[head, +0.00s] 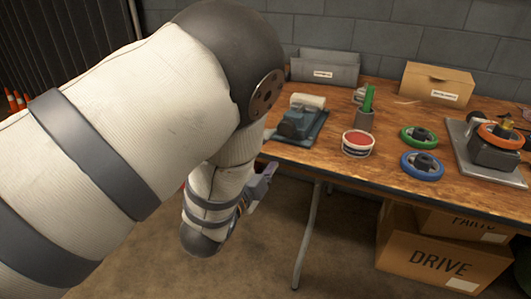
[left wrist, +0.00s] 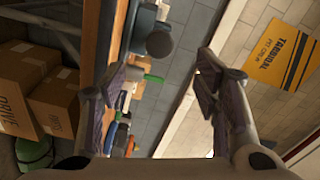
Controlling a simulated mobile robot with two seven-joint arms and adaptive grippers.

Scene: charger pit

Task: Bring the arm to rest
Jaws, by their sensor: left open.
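My left arm (head: 130,120) fills the left half of the head view, in white ribbed sleeves with dark grey bands. It bends at a dark elbow joint and hangs down in front of the workbench. My left gripper (head: 258,187) is mostly hidden behind the forearm, below the bench's front edge and apart from it. In the left wrist view the left gripper (left wrist: 162,78) shows two fingers spread wide, with nothing held between them. My right gripper is in neither view.
The wooden workbench (head: 310,158) carries a red-topped tub (head: 357,143), green wheel (head: 419,138), blue wheel (head: 422,166) and a device with an orange wheel (head: 495,150). Cardboard boxes (head: 440,260) stand underneath. A yellow banner (left wrist: 280,54) hangs on the wall. Floor left of the boxes is clear.

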